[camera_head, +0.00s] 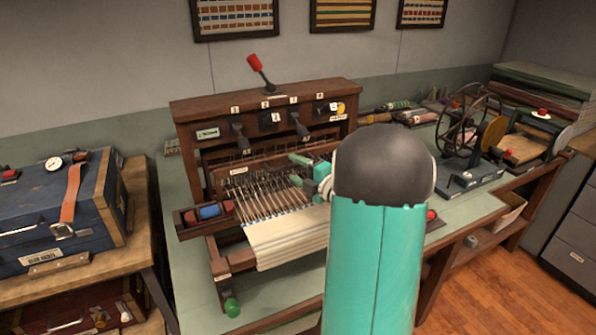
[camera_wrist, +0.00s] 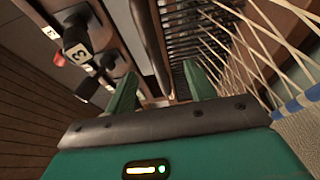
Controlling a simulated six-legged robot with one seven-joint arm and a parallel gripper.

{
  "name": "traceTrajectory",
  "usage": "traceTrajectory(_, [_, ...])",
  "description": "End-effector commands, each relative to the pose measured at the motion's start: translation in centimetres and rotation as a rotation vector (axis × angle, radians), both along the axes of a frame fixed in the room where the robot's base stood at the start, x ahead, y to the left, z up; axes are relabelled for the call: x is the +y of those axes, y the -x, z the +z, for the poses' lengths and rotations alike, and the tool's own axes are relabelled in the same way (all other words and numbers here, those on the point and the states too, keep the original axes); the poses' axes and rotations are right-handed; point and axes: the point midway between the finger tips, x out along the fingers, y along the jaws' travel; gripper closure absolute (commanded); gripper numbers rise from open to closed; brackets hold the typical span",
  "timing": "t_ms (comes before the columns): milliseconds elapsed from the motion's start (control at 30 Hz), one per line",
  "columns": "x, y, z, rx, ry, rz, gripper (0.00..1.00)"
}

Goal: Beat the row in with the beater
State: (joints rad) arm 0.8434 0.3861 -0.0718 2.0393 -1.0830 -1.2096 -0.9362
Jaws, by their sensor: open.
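The wooden table loom (camera_head: 185,108) stands on the green-topped table, with pale warp threads (camera_head: 268,203) running to cream woven cloth (camera_head: 285,240) at its front. In the wrist view the warp threads (camera_wrist: 245,50) fan out at the right, beside the blue-edged cloth (camera_wrist: 300,128). My gripper (camera_head: 298,171) is inside the loom frame, at the right of the threads. Its green fingers (camera_wrist: 160,75) are open. A brown wooden bar (camera_wrist: 149,42), which looks like the beater, runs between and beyond the fingertips; I cannot tell whether they touch it. My arm hides the loom's right side.
Numbered levers (camera_wrist: 76,42) are close left of my fingers. A small tray with red and blue spools (camera_head: 208,212) is at the loom's left. A blue case (camera_head: 60,215) stands farther left, and a wheeled winder (camera_head: 468,130) at the right.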

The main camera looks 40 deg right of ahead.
Motion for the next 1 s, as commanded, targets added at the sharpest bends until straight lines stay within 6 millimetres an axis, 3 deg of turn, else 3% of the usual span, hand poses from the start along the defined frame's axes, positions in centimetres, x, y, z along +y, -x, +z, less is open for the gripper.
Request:
traceTrajectory(267, [0.0,0.4,0.0,0.000,0.000,0.000,0.45])
traceTrajectory(1000, [-0.4,5.7,0.0,0.000,0.000,0.000,0.45])
